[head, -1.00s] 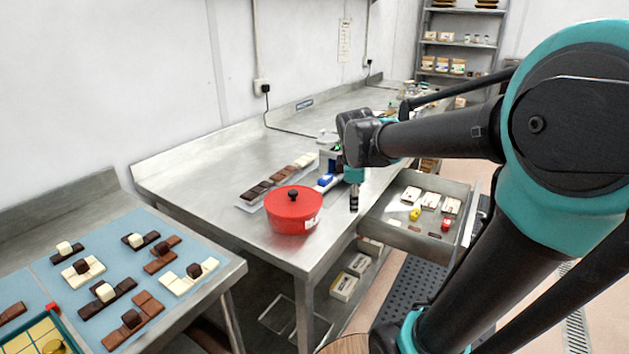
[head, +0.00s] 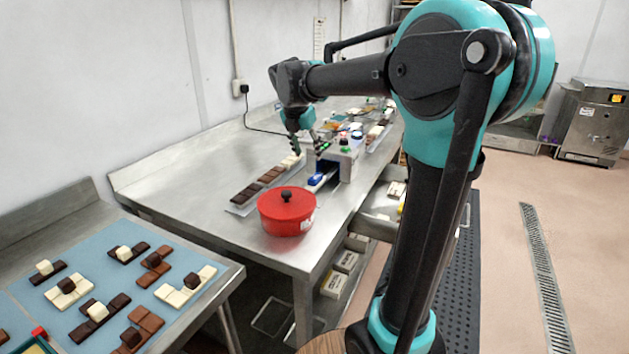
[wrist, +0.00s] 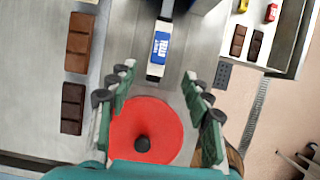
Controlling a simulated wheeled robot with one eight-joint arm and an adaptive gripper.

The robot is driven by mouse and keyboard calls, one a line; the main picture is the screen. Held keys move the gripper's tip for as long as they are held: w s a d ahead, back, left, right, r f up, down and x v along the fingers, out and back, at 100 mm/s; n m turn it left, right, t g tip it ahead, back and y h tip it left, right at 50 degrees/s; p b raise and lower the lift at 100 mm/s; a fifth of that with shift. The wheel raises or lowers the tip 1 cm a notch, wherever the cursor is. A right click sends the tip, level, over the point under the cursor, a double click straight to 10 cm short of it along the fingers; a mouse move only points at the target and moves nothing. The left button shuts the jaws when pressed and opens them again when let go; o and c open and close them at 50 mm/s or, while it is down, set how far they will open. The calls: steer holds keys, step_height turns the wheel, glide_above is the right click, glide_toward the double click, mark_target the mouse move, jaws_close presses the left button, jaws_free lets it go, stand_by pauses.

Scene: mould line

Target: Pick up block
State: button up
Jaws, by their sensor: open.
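A block (head: 316,179), blue and white with lettering, lies on the steel bench by a small grey machine. In the wrist view the block (wrist: 161,47) lies lengthwise ahead of my gripper (wrist: 157,76), between the lines of its two fingers. My gripper is open with nothing between its fingertips. In the head view my gripper (head: 302,144) is above the bench, beyond the block and close to the chocolate bars. Its height above the bench is hard to tell.
A red lidded pot (head: 287,213) stands in front of the block; it shows below the fingers in the wrist view (wrist: 146,128). Chocolate bars (head: 262,183) lie left of it. The grey machine (head: 345,160) stands right. An open drawer (wrist: 272,48) holds small items.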

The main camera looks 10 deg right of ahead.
mark_target(314, 177)
steer(key=x, duration=1.1)
steer(key=shift+s+a+f, duration=0.1)
steer(key=shift+f, duration=0.1)
jaws_close()
steer(key=shift+r, duration=0.1)
